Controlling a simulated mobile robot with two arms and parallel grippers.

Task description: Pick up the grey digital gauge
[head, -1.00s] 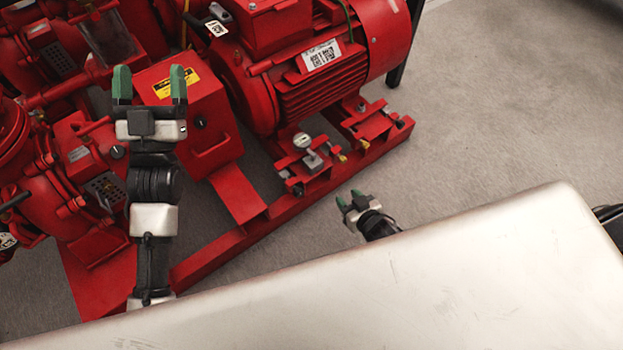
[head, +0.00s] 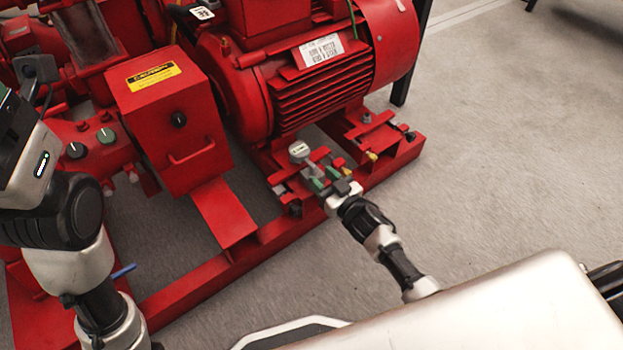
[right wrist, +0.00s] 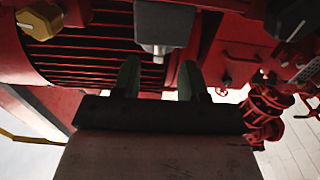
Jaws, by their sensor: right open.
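The grey digital gauge (head: 299,150) has a small round pale face and stands on the red base frame beside the motor. My right gripper (head: 325,178) is just to its lower right in the head view, with its green fingers open and nothing between them. In the right wrist view, a grey block with a metal stem (right wrist: 163,22), which seems to be the gauge, lies beyond the open fingers (right wrist: 158,78). I cannot tell whether they touch. My left gripper (head: 5,95) is cut off at the left edge, and its jaws are hidden.
The red motor (head: 320,95) rises behind the gauge. A red control box (head: 165,110) with a yellow label stands to the left. A yellow-tipped fitting (head: 372,156) is close on the right. Grey floor (head: 500,130) is clear at the right.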

